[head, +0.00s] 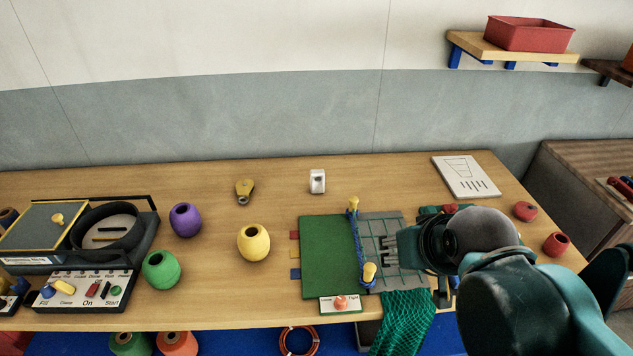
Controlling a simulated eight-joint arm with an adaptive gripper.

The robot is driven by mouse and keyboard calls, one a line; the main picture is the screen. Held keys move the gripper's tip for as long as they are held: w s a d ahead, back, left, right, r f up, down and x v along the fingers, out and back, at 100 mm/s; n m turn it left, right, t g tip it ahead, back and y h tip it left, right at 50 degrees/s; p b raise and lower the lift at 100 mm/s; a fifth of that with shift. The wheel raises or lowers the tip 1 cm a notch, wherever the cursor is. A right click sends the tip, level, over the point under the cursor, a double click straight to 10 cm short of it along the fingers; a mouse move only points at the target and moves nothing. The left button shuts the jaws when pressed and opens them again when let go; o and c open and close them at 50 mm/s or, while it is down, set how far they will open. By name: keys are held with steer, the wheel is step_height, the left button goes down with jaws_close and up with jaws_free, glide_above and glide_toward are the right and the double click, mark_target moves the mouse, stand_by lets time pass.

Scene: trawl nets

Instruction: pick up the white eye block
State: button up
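The white eye block (317,181) stands on the wooden table near its back edge, a little right of the middle. It is a small pale block with a dark opening on its face. Nothing touches it. My gripper (408,248) is over the right part of the grey net area, to the right of the block and nearer the front edge, well apart from it. My own arm partly hides the gripper, and its fingers are not clear enough to show whether they are open or shut.
A yellow pulley-like piece (244,191) lies left of the block. A green mat (328,256) and blue rope with yellow pegs (369,272) lie in front. Yellow (253,243), purple (185,220) and green (161,270) spools stand left. The table around the block is clear.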

steer(key=shift+c, duration=0.5)
steer(key=w+a+r+m+g+h+p, duration=0.1)
steer(key=w+a+r+m+p, duration=0.15)
steer(key=w, duration=0.55)
steer(key=w+a+r+m+g+p, duration=0.1)
steer(key=w+r+m+g+p, duration=0.2)
steer(key=w, duration=0.4)
steer(key=w+a+r+m+h+p, duration=0.1)
steer(key=w+a+r+m+p, duration=0.2)
steer(key=w, duration=0.5)
steer(key=w+a+f+m+g+p, duration=0.1)
steer(key=w+a+f+m+p, duration=0.2)
steer(key=w, duration=0.3)
steer(key=w+a+f+m+g+h+p, duration=0.1)
steer(key=w+a+f+m+p, duration=0.1)
steer(key=w, duration=0.5)
steer(key=w+a+f+m+g+h+p, duration=0.1)
steer(key=w+a+f+m+p, duration=0.2)
steer(key=w+a+f, duration=0.3)
steer(key=shift+w+f+m+p, duration=0.3)
steer(key=shift+w+m, duration=0.1)
steer(key=shift+m, duration=0.25)
steer(key=shift+w+a+f+h, duration=0.1)
steer(key=shift+w+f+h, duration=0.05)
steer(key=shift+f+h, duration=0.2)
